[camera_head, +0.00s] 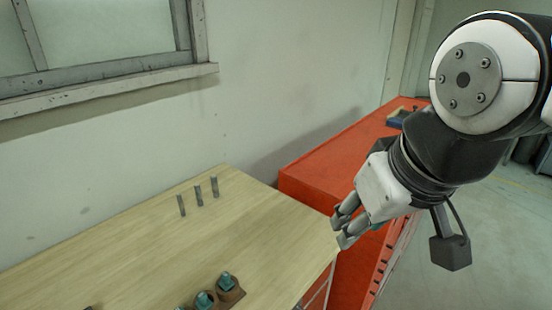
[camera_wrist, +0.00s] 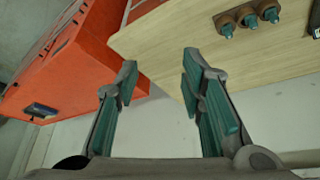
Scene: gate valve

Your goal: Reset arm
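My gripper (camera_head: 343,228) hangs at the right of the wooden bench in the head view, above the gap between the bench corner and the red cabinet. In the wrist view its two teal-padded fingers (camera_wrist: 159,76) stand apart with nothing between them, so it is open and empty. My arm comes in from the upper right, bent, with the gripper pointing left and down. No gate valve can be made out as a whole; a brown block with teal-topped fittings (camera_head: 227,282) sits at the bench's front edge and also shows in the wrist view (camera_wrist: 249,17).
The wooden bench top (camera_head: 250,226) is mostly bare, with several short grey upright pieces (camera_head: 199,195) near the wall. A red cabinet (camera_head: 318,177) stands beside it, with a blue-and-tan item (camera_head: 402,116) on top. A window is on the wall at left. Open floor lies at right.

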